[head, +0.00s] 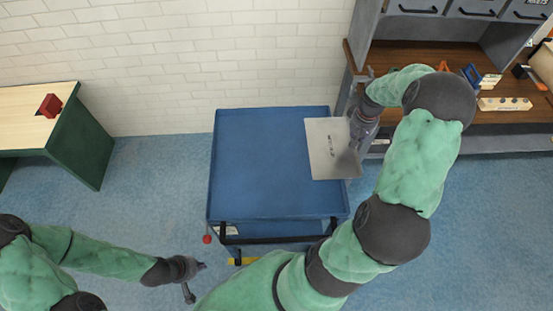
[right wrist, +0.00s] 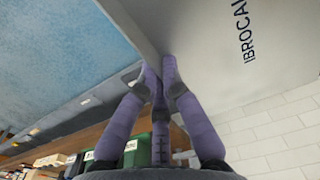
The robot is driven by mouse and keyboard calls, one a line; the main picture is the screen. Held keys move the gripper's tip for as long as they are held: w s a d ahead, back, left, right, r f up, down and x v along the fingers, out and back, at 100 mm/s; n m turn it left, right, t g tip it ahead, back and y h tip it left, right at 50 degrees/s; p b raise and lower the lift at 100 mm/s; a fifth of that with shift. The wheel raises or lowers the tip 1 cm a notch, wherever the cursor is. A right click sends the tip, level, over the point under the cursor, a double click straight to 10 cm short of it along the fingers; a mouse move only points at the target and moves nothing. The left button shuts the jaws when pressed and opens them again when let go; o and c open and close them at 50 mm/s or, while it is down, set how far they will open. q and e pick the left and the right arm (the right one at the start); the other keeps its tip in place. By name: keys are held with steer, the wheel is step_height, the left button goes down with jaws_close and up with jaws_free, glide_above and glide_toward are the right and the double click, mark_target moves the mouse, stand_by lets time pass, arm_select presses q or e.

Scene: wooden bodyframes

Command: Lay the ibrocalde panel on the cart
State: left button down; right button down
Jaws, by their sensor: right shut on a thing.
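The ibrocalde panel (head: 327,146) is a thin light-grey plate with dark lettering. In the head view it is over the right side of the blue cart (head: 262,165); I cannot tell whether it touches the cart top. My right gripper (head: 358,138) is shut on the panel's right edge. In the right wrist view, its purple fingers (right wrist: 160,75) close on the edge of the panel (right wrist: 225,45), and part of the lettering shows. My left gripper (head: 193,279) is empty, low at the left front of the cart; its jaws are too small to judge.
A workbench (head: 440,60) with a wooden shelf and several small items stands at the right, close to my right arm. A green table (head: 80,145) with a red object (head: 50,105) stands at the left. The cart's top is otherwise bare. Open blue floor lies left of the cart.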

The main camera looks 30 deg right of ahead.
mark_target(331, 146)
steer(key=w+a+f, duration=0.1)
steer(key=a, duration=0.1)
steer(key=w+a+f+b, duration=0.1)
steer(key=w+a, duration=0.1)
steer(key=w+a+f+b, duration=0.1)
steer(key=a+f, duration=0.1)
steer(key=shift+w+a, duration=0.15)
steer(key=shift+a, duration=0.25)
steer(key=f, duration=0.1)
steer(key=w+a+f, duration=0.1)
steer(key=a+f+b, duration=0.1)
steer(key=shift+w+a+f, duration=0.15)
steer(key=shift+w+a, duration=0.1)
steer(key=shift+w, duration=0.15)
steer(key=shift+w+a+f, duration=0.2)
steer(key=shift+a+f, duration=0.2)
steer(key=shift+f, duration=0.1)
steer(key=f, duration=0.1)
steer(key=f+b, duration=0.1)
steer(key=f, duration=0.1)
steer(key=w+a+f, duration=0.1)
steer(key=shift+a+f+b, duration=0.1)
steer(key=shift+f+b, duration=0.1)
steer(key=shift+b, duration=0.2)
steer(key=shift+f, duration=0.1)
